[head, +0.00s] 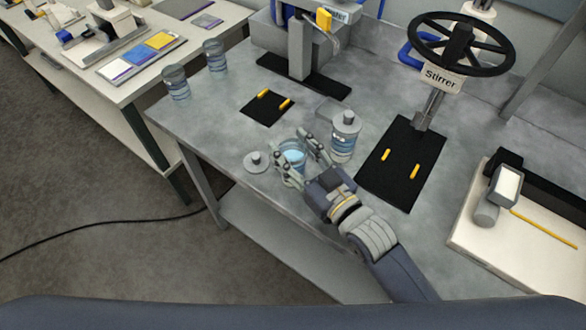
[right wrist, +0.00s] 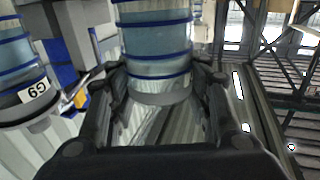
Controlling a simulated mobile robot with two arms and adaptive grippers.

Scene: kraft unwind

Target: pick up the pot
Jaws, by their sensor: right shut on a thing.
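The pot (head: 292,158) is a clear cylinder with blue bands and bluish contents, near the front edge of the grey metal table (head: 225,120). My right gripper (head: 300,158) has its fingers on either side of it and is shut on it. In the right wrist view the pot (right wrist: 155,45) stands between the dark fingers (right wrist: 160,105). I cannot tell whether its base touches the table. A round grey lid with a knob (head: 256,162) lies just left of the pot. My left gripper is not in view.
A similar lidded pot (head: 342,140) stands close to the right of my gripper. Two more banded pots (head: 176,84) (head: 215,56) stand at the table's left side.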

